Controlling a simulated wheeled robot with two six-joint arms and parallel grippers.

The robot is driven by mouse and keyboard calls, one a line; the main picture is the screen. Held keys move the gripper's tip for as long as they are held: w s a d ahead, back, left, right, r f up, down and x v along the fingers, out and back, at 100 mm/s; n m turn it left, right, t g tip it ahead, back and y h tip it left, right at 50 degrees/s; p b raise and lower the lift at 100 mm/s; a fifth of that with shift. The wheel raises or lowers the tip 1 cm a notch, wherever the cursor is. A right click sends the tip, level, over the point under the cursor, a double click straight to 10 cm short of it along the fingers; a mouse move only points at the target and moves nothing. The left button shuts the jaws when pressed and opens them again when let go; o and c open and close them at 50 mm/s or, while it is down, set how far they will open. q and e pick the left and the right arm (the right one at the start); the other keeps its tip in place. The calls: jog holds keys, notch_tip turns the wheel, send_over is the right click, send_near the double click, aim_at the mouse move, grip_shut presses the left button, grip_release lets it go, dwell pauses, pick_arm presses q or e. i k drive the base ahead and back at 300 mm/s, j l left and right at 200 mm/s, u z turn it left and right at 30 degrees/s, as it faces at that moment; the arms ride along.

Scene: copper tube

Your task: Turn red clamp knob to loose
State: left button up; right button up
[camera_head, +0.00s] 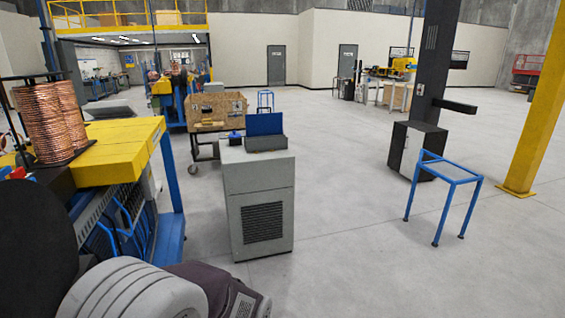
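I cannot make out a red clamp knob with certainty. A small red spot (17,173) shows at the far left edge, beside the yellow machine top (118,165), too small to tell what it is. Copper tube coils (50,118) stand upright on a dark base at the left, on the machine. Neither of my grippers is in view, so their state and anything in them are hidden.
A grey cabinet (263,225) with a blue panel (265,124) on top stands at centre. A blue-framed stand (448,172), a dark column (434,70) and a yellow post (544,110) are at right.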

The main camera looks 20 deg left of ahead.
aim_at(19, 172)
jog(key=i+j+u, duration=0.2)
jog(key=u, duration=0.25)
jog(key=i+u, duration=0.45)
jog(key=i+j+u, duration=0.1)
jog(key=u, duration=0.35)
jog(key=i+l+u, duration=0.15)
jog(key=i+u, duration=0.3)
jog(key=i+l+u, duration=0.2)
jog(key=u, duration=0.25)
jog(key=i+l+u, duration=0.2)
jog(key=u, duration=0.25)
jog(key=i+l+u, duration=0.15)
jog(key=l+u, duration=0.3)
jog(key=i+l+u, duration=0.1)
jog(key=l+u, duration=0.35)
